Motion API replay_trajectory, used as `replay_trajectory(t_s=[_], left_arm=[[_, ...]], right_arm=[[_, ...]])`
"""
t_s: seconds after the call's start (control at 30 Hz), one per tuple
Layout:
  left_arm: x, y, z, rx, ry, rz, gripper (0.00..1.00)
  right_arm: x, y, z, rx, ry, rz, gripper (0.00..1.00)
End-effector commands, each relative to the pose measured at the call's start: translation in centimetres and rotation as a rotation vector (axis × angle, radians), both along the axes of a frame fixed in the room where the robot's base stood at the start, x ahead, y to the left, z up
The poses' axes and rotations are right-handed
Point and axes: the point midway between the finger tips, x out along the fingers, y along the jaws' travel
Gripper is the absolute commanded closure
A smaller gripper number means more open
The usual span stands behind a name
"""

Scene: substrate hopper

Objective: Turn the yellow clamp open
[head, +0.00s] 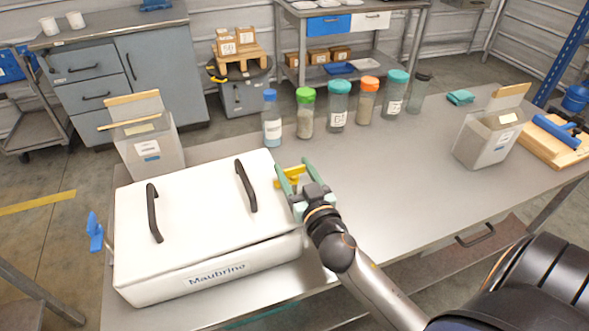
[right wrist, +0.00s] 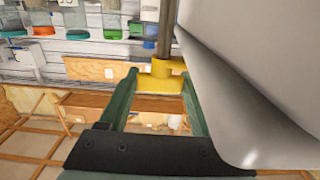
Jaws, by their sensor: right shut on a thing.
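The yellow clamp (head: 291,172) sits at the right side of the white hopper box (head: 205,220), near its far right corner. My right gripper (head: 293,177) reaches it from the front right, with its green fingers on either side of the clamp. In the right wrist view the yellow clamp (right wrist: 160,84) lies between the green fingertips, next to a dark upright rod and the pale box wall. The gripper is shut on the clamp, and the fingers hide part of it. My left gripper is not in view.
A blue clamp (head: 95,232) sticks out at the box's left side. Two black handles stand on its lid. Several lidded jars (head: 338,107) line the table's back edge. White bins stand left (head: 150,150) and right (head: 489,137). The table (head: 400,190) right of my gripper is clear.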

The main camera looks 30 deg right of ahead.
Motion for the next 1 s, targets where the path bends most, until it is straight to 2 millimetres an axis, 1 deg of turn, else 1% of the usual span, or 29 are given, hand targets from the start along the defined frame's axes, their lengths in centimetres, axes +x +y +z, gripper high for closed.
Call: replay_trajectory(t_s=[0.03,0.07,0.1,0.27,0.47,0.67,0.8,1.0], left_arm=[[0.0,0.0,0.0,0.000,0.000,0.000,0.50],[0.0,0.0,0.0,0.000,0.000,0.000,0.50],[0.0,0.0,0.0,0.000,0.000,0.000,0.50],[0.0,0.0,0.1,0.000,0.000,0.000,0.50],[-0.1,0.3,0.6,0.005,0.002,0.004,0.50],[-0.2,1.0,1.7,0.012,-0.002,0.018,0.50],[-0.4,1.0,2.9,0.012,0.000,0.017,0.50],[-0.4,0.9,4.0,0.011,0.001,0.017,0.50]], right_arm=[[0.0,0.0,0.0,0.001,0.000,0.000,0.86],[0.0,0.0,0.0,0.001,0.000,0.000,0.89],[0.0,0.0,0.0,0.001,0.000,0.000,0.91],[0.0,0.0,0.0,0.000,0.001,0.010,0.91],[0.0,-0.1,0.2,-0.001,0.000,0.074,0.91],[0.0,-0.2,0.4,-0.004,0.002,0.211,0.91],[0.0,-0.2,0.5,-0.006,0.003,0.339,0.91],[0.0,-0.3,0.3,-0.008,0.004,0.528,0.91]])
